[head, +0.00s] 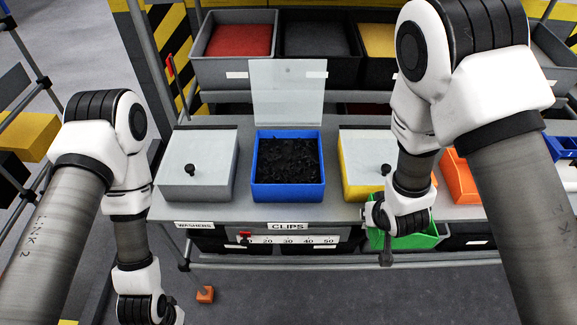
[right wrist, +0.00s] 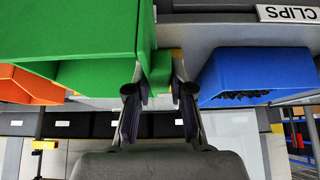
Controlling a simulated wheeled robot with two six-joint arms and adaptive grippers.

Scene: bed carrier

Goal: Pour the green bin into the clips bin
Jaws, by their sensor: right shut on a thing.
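The green bin (head: 421,240) is in front of the shelf's edge at the right, partly hidden by my right arm. My right gripper (head: 384,252) is shut on it; in the right wrist view the fingers (right wrist: 160,95) are on either side of a green tab on the bin (right wrist: 75,32). The bin's contents do not show. The blue clips bin (head: 288,192) stands left of it on the shelf, above the CLIPS label, with dark pieces inside and its clear lid (head: 288,92) raised. It also shows in the right wrist view (right wrist: 255,72).
A lidded grey bin (head: 196,180) stands left of the clips bin. A lidded yellow bin (head: 349,180) and an orange bin (head: 462,185) stand to its right. Red, dark and yellow-filled bins line the upper shelf. A striped post (head: 170,60) stands at the left.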

